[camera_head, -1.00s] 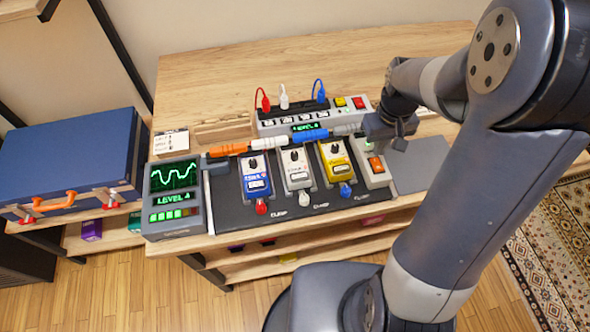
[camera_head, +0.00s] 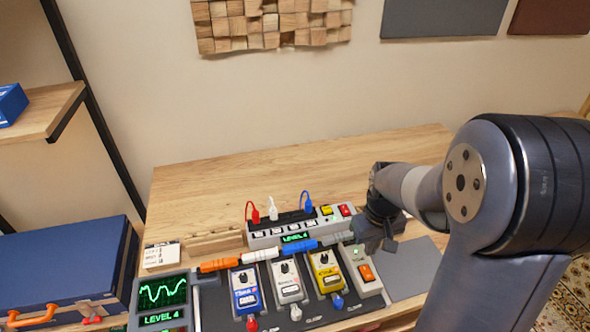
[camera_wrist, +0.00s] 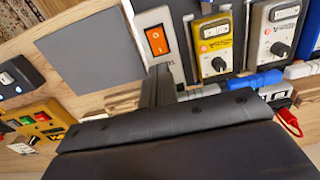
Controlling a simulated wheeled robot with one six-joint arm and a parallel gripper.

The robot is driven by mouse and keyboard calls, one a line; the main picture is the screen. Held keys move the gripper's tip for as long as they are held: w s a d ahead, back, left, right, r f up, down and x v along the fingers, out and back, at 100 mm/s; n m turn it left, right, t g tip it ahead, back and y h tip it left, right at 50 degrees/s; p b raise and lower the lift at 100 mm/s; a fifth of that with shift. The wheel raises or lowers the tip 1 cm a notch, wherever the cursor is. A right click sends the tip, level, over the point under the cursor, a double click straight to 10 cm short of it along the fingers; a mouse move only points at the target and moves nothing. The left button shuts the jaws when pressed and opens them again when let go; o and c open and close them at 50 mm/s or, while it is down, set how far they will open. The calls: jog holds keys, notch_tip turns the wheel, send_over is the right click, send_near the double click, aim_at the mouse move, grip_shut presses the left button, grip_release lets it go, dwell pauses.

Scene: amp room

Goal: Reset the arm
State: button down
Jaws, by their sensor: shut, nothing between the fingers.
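My gripper (camera_head: 376,243) is shut and empty. In the head view it hangs beside the upper end of the grey switch box (camera_head: 369,285) with an orange rocker switch. In the wrist view the shut fingers (camera_wrist: 160,80) point toward the bench, near the orange switch (camera_wrist: 157,40). Contact with the box cannot be told. My arm reaches in from the right, with its elbow bent. Blue (camera_head: 246,290), white (camera_head: 287,283) and yellow (camera_head: 326,272) pedals stand in a row on the dark board, left of the gripper.
A power strip (camera_head: 262,241) with red, white and blue plugs lies behind the pedals. A screen box (camera_head: 162,293) reads LEVEL 4. A grey mat (camera_head: 412,272) is bare at the right. A blue case (camera_head: 65,265) lies left. The rear of the wooden bench (camera_head: 300,165) is clear.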

aim_at(365, 268)
jog(key=shift+f+b, duration=2.65)
jog(key=shift+f, duration=0.75)
jog(key=shift+r, duration=0.15)
